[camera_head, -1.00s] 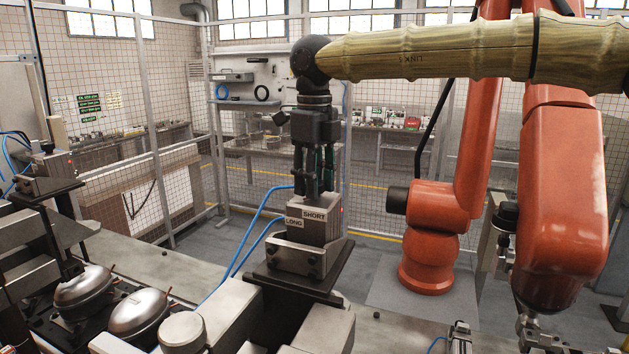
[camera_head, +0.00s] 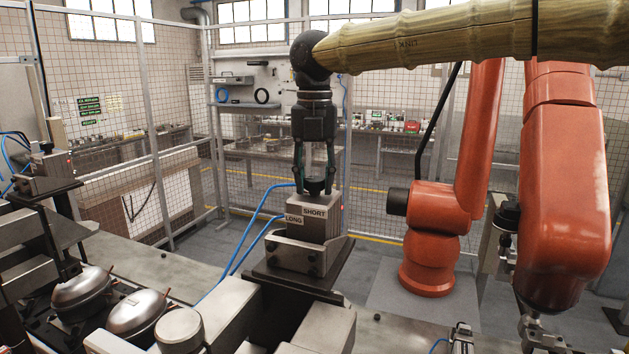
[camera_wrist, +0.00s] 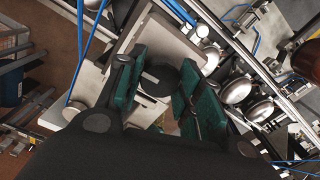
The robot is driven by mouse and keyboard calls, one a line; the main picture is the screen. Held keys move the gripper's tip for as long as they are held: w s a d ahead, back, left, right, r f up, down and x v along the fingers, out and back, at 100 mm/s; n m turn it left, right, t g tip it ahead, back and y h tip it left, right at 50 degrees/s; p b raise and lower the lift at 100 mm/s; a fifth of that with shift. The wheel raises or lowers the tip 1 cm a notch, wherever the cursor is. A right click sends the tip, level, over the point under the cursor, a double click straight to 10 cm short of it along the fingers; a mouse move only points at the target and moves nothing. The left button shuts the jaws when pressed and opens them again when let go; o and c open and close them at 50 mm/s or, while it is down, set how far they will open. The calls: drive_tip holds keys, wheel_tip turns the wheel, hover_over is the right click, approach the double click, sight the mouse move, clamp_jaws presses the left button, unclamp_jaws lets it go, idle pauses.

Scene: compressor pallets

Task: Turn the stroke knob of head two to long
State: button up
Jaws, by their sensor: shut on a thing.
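The black stroke knob (camera_head: 316,187) sits on top of the grey head block (camera_head: 322,228). LONG (camera_head: 294,219) and SHORT (camera_head: 315,212) labels are on the block's front. My gripper (camera_head: 314,178) points straight down and is shut on the knob, with one finger on each side. In the wrist view the knob (camera_wrist: 183,80) is a dark disc between the green finger pads, with a light mark near its left edge. I cannot tell which label that mark points to.
A similar head (camera_head: 45,165) stands at the left. Two shiny compressor domes (camera_head: 136,312) sit at the lower left. Blue hoses (camera_head: 252,225) run beside the head block. An orange robot arm (camera_head: 563,180) stands at the right, and a mesh fence is behind.

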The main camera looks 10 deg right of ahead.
sight(316, 178)
drive_tip(key=m, duration=0.2)
drive_tip(key=m+b, duration=0.1)
drive_tip(key=m, duration=0.1)
drive_tip(key=m+b, duration=0.1)
drive_tip(key=m, duration=0.1)
drive_tip(key=shift+f, duration=0.25)
drive_tip(key=m+b, duration=0.1)
drive_tip(key=m, duration=0.4)
drive_tip(key=shift+r+m+b, duration=0.1)
drive_tip(key=shift+m+b, duration=0.2)
drive_tip(key=o, duration=1)
drive_tip(key=shift+d, duration=0.1)
drive_tip(key=shift+o, duration=0.2)
drive_tip(key=shift+r, duration=0.2)
wheel_tip(316, 178, up, 12)
drive_tip(key=shift+f, duration=0.15)
